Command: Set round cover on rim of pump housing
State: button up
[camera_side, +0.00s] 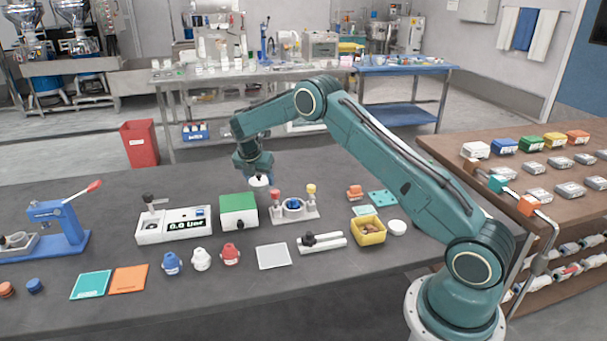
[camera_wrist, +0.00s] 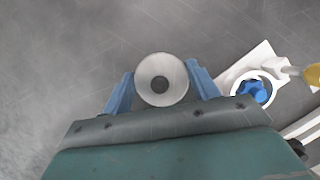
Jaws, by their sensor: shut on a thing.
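The round cover (camera_wrist: 160,64) is a pale grey-white disc with a dark centre. In the wrist view it sits between the two blue fingers of my gripper (camera_wrist: 162,84), which is shut on it. In the side view my gripper (camera_side: 258,176) holds the white cover (camera_side: 259,182) above the table, behind and left of the pump housing (camera_side: 292,209). The pump housing (camera_wrist: 236,94) shows at the right of the wrist view, apart from the cover. Its round white rim is uncovered, with a blue rotor (camera_wrist: 256,92) inside.
Red and yellow knobbed posts (camera_side: 311,190) stand beside the pump housing. A green-and-white box (camera_side: 238,210) is left of it. A white lever piece (camera_side: 321,243) and a yellow bin (camera_side: 368,231) are nearer and right. The table behind the cover is clear.

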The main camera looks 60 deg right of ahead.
aim_at(258, 183)
jog(key=shift+f, duration=2.05)
jog(key=shift+f, duration=0.15)
jog(key=o, duration=1)
jog(key=v, duration=1.2)
jog(key=shift+r, duration=0.2)
